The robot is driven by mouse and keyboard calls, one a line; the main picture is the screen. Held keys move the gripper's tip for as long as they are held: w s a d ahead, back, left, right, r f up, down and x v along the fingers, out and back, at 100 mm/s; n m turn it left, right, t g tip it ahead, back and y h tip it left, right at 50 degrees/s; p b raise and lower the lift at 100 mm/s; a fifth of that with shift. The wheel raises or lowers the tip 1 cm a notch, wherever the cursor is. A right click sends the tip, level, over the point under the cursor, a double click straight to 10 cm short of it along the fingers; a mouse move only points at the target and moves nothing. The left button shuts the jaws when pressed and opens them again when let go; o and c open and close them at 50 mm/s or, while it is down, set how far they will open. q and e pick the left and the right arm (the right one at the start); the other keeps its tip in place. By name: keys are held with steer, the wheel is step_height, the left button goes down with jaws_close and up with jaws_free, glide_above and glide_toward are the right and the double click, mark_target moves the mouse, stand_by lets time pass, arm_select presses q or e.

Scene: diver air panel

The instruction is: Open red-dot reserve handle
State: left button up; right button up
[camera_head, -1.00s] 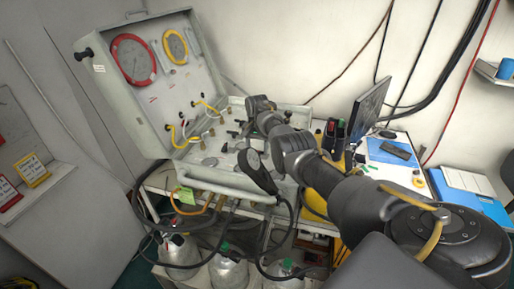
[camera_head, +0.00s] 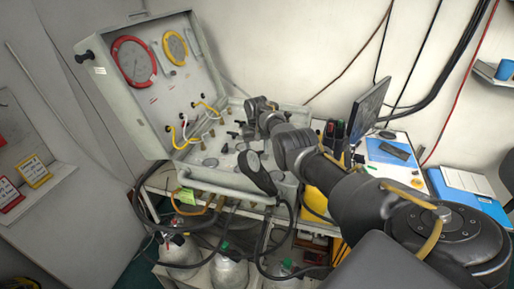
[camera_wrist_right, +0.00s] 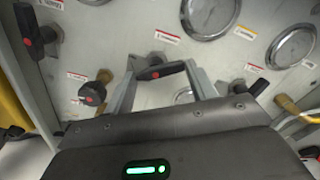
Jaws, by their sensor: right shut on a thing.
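The wrist view shows a black lever handle (camera_wrist_right: 160,71) with a red dot. It lies crosswise between the two fingertips of my right gripper (camera_wrist_right: 162,74), which is shut on it. A brass fitting shows just behind the handle. In the head view my right arm reaches over the grey panel case (camera_head: 285,183), and the fingertips there are too small to make out. Two more black handles with red dots, one at the upper left (camera_wrist_right: 33,30) and one lower (camera_wrist_right: 93,93), are apart from the gripper. My left gripper is not in view.
Round gauges (camera_wrist_right: 209,16) sit above the gripper. A black handle (camera_wrist_right: 258,88) and a brass valve (camera_wrist_right: 288,104) are to its right. The raised lid (camera_head: 150,95) carries red and yellow gauges. A monitor (camera_head: 369,108) stands right of the case, and gas cylinders (camera_head: 229,271) stand below.

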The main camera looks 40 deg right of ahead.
mark_target(258, 152)
steer(key=n, duration=0.5)
steer(key=shift+s+n, duration=0.1)
steer(key=shift+n, duration=0.2)
steer(key=n+b, duration=0.1)
steer(key=n, duration=0.4)
steer(key=shift+s+r, duration=0.1)
steer(key=shift+n, duration=0.3)
steer(key=o, duration=1)
steer(key=shift+r+b, duration=0.3)
steer(key=shift+r, duration=5.1)
steer(key=shift+d, duration=0.1)
